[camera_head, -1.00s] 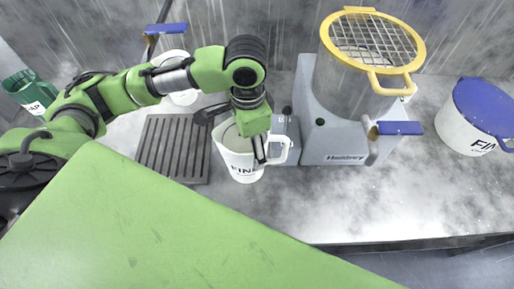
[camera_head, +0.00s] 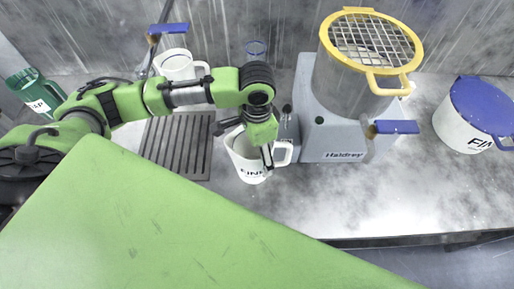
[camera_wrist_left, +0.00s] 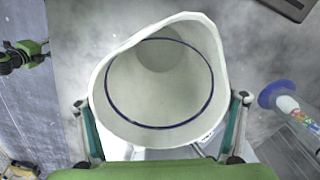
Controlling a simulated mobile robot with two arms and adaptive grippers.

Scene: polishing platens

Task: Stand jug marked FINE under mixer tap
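The white jug marked FINE (camera_head: 243,160) is upright or nearly so, left of the mixer (camera_head: 335,140), its handle to the right. My left gripper (camera_head: 268,158) is at the jug's handle side in the head view. In the left wrist view its fingers (camera_wrist_left: 162,118) lie on both sides of the empty-looking jug (camera_wrist_left: 155,90), close against its walls. Whether the base touches the bench I cannot tell. The mixer tap (camera_head: 372,131), with a blue lever, is on the mixer's front right. A green and black arm part, seemingly my right arm, shows small at the wrist view's left edge.
A drain grate (camera_head: 177,148) lies left of the jug. Another white jug (camera_head: 180,66) stands behind it, below a second blue-lever tap (camera_head: 168,28). A blue-lidded white bucket (camera_head: 462,128) stands at right. Bench (camera_head: 400,195) in front of the mixer is clear.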

